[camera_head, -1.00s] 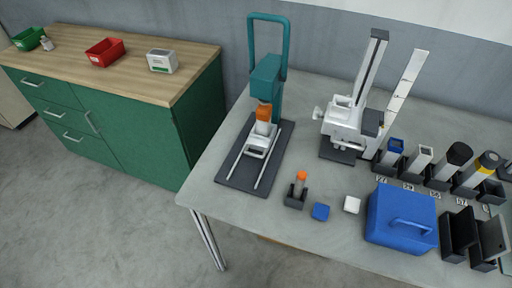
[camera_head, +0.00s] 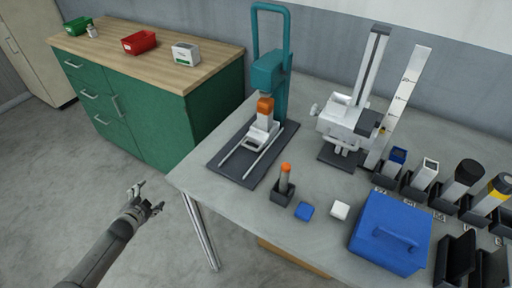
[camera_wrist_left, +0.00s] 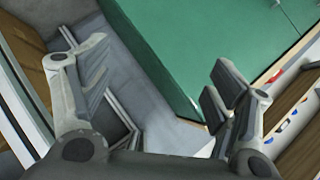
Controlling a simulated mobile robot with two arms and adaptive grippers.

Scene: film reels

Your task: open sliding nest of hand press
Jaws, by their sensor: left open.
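The teal hand press (camera_head: 267,75) with an orange-and-white ram stands at the back left of the grey table. Its sliding nest (camera_head: 262,134), a pale block, sits on two rails over a dark base plate (camera_head: 226,163), under the ram at the back of the rails. My left gripper (camera_head: 148,198) is left of the table, over the floor, well apart from the press. It is open and empty; both fingers (camera_wrist_left: 165,100) show spread in the left wrist view. My right gripper is not in view.
A green cabinet (camera_head: 165,125) stands left.

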